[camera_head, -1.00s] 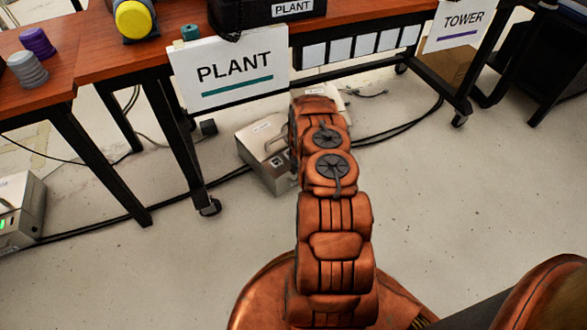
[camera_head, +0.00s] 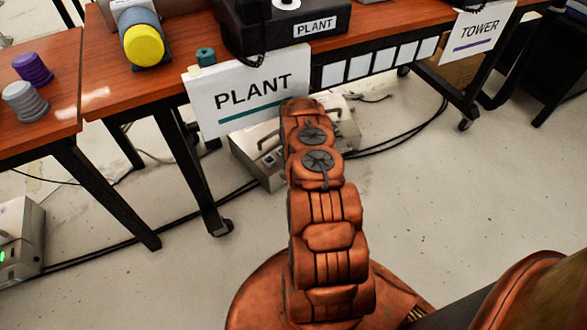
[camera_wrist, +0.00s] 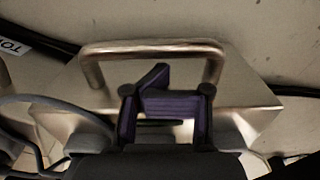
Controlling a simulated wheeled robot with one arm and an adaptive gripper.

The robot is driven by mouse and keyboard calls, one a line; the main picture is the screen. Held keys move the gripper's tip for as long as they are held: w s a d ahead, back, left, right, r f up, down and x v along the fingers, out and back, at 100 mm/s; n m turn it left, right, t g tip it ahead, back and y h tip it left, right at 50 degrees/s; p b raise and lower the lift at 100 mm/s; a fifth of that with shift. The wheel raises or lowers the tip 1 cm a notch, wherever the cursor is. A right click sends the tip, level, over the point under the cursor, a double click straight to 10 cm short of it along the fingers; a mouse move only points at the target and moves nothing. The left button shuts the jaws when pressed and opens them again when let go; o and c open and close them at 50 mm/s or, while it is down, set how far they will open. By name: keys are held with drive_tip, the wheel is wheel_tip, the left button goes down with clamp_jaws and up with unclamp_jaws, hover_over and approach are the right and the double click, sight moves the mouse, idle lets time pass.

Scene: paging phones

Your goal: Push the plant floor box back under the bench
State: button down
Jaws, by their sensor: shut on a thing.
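The plant floor box (camera_head: 262,167) is a pale metal box on the floor, partly under the bench (camera_head: 165,80) below the PLANT sign (camera_head: 250,92). My arm hides its middle, and the sign covers part of its top. In the wrist view, the box (camera_wrist: 245,92) fills the middle, with its metal loop handle (camera_wrist: 150,46) just beyond my fingers. My gripper (camera_wrist: 163,98), with purple pads, is shut on the box at the handle; the exact contact is unclear. In the head view my gripper is hidden behind my arm.
Black cables (camera_head: 400,135) run along the floor on both sides. Another pale box (camera_head: 20,235) stands at far left.

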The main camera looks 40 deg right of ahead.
drive_tip(key=shift+w+a+r, duration=0.15)
drive_tip(key=shift+w+r, duration=0.05)
wheel_tip(320, 180, up, 7)
drive_tip(key=shift+s+d, duration=0.2)
drive_tip(key=shift+s, duration=0.05)
idle(0.3)
